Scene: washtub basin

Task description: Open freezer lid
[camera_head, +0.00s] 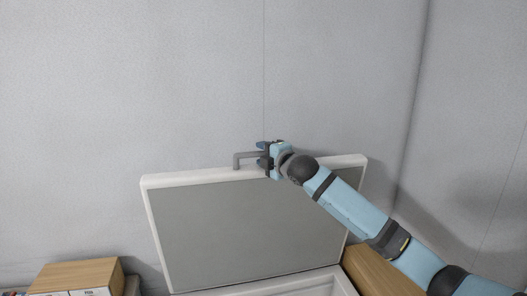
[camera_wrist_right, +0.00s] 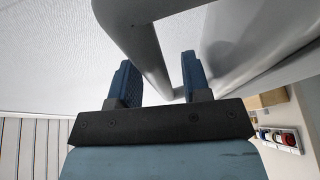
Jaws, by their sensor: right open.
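The freezer lid (camera_head: 250,230) stands raised, tilted back near the wall, with its grey inner face and white rim showing in the head view. A grey bar handle (camera_head: 237,158) sits on its top edge. My right gripper (camera_head: 262,156) is at the handle's right part. In the right wrist view the two blue fingers (camera_wrist_right: 160,82) are open, and the grey handle (camera_wrist_right: 150,45) passes between or just in front of them; the exact depth is unclear. The freezer body's white rim (camera_head: 300,284) shows at the bottom. My left gripper is not in view.
A wooden-topped box (camera_head: 78,274) stands at the lower left. A wooden surface (camera_head: 372,272) lies right of the freezer, under my right arm. The grey wall (camera_head: 130,80) is close behind the lid. Space above the lid is clear.

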